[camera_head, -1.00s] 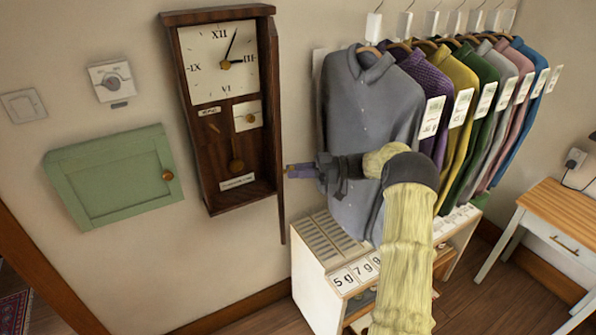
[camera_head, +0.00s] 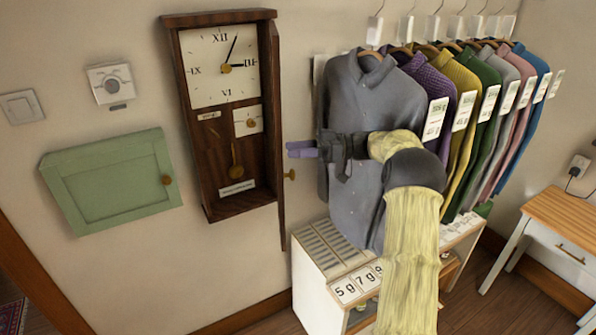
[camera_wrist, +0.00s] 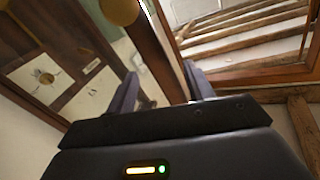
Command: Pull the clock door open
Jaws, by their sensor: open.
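The dark wooden wall clock (camera_head: 195,130) hangs on the wall at the left of centre. Its door (camera_head: 280,130) stands out from the right side of the case, seen nearly edge-on, so the case front is uncovered. A brass knob (camera_head: 290,175) is on the door's right-hand face. My gripper (camera_head: 300,150) is open and empty, to the right of the door and slightly above the knob, apart from the knob. In the wrist view the open fingers (camera_wrist: 160,92) point toward the door's edge (camera_wrist: 155,45), and a round brass knob (camera_wrist: 120,10) shows at the top.
Shirts (camera_head: 370,130) on hangers hang close to the right, behind my arm. A white cabinet (camera_head: 310,285) with number cards stands below. A green wall cabinet (camera_head: 112,185) and a dial (camera_head: 110,84) are at left. A small desk (camera_head: 560,225) is at far right.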

